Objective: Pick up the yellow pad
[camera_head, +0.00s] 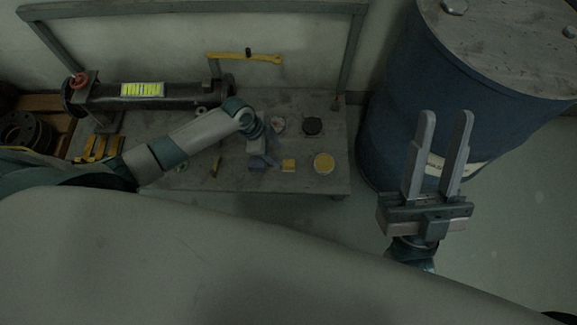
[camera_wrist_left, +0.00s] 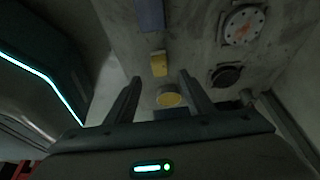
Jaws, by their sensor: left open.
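A round yellow pad (camera_head: 323,162) lies flat near the front right of the grey workbench (camera_head: 230,183). It also shows in the left wrist view (camera_wrist_left: 169,98), between my open fingers in the picture. A small yellow block (camera_head: 288,166) lies to its left and also shows in the left wrist view (camera_wrist_left: 159,66). My left gripper (camera_head: 271,160) is over the bench, left of the yellow block; its fingers are dim in the head view. In the left wrist view this gripper (camera_wrist_left: 160,78) is open and empty. My right gripper (camera_head: 445,114) is open and empty, in front of the blue barrel.
A blue barrel (camera_head: 395,100) stands right of the bench. A black disc (camera_head: 312,126) and a grey flanged disc (camera_head: 278,125) lie behind the pad. A dark pipe (camera_head: 180,97) with a red handwheel (camera_head: 80,80) runs along the back left. A blue block (camera_wrist_left: 150,14) lies near the yellow block.

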